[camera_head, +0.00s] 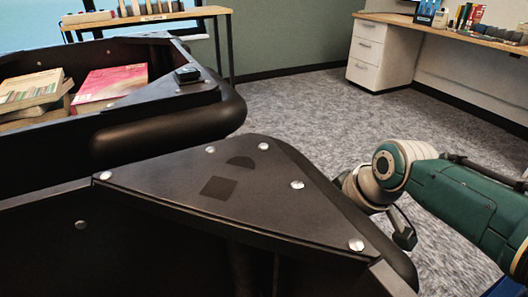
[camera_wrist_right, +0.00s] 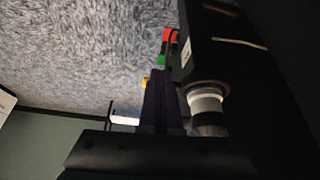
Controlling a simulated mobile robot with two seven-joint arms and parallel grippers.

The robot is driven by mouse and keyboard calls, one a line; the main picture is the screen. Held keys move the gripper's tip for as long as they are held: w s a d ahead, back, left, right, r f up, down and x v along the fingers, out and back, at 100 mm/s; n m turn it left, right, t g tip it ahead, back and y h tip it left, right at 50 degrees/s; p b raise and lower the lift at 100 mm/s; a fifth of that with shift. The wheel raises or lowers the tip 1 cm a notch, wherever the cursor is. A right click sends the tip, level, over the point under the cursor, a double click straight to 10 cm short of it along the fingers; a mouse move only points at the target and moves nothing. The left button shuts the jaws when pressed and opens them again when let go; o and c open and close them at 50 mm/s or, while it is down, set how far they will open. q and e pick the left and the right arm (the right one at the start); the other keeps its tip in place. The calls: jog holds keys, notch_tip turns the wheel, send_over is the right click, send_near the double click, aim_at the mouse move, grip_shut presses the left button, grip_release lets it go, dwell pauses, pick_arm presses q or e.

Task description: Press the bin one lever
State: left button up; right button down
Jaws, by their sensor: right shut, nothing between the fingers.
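My right arm comes in from the right in the head view, and its wrist drops behind the dark triangular corner panel (camera_head: 225,185). Its fingers are hidden there. In the right wrist view my right gripper (camera_wrist_right: 162,100) shows as dark, shut fingers with nothing held. Just beyond the fingertips are small red (camera_wrist_right: 170,36), green (camera_wrist_right: 160,60) and yellow (camera_wrist_right: 146,83) parts beside a dark housing. I cannot tell whether one of them is the bin one lever, or whether the fingers touch them. My left gripper is not in view.
A black bin (camera_head: 20,132) with books (camera_head: 110,84) stands at the left, with a rounded bumper (camera_head: 170,135) at its end. In the right wrist view a white and black cylinder (camera_wrist_right: 207,108) sits close by the fingers. Carpet (camera_head: 310,115) is clear beyond.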

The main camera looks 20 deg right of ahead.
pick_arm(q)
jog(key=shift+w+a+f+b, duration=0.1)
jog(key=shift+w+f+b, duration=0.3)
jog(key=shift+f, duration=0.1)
pick_arm(e)
jog(key=shift+w+d+n+y, duration=0.1)
jog(key=shift+w+n+y, duration=0.35)
jog(key=shift+w, duration=0.75)
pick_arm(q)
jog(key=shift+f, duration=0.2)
pick_arm(e)
jog(key=shift+w, duration=0.35)
jog(key=shift+w, duration=0.1)
